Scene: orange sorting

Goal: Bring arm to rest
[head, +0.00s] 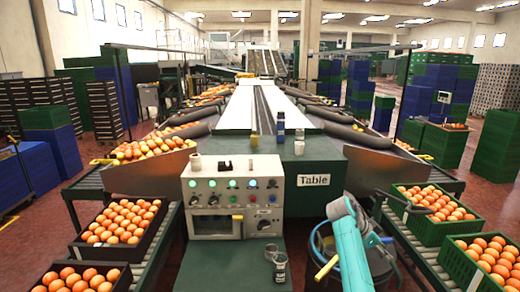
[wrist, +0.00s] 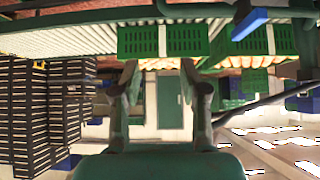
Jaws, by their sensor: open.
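My gripper (wrist: 164,76) shows in the wrist view with its two dark fingers spread apart and nothing between them. My teal arm (head: 348,245) is folded low at the front right of the head view, beside the table (head: 314,203). I cannot clearly make out the gripper in the head view. A green crate of oranges (head: 418,232) stands right of the arm, with a second green crate (head: 457,268) nearer.
A control panel (head: 232,195) and small glasses (head: 280,268) are left of the arm. Dark crates of oranges (head: 76,243) sit on the left roller conveyor (head: 160,250). Stacked green and blue crates stand behind. The wrist picture appears upside down.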

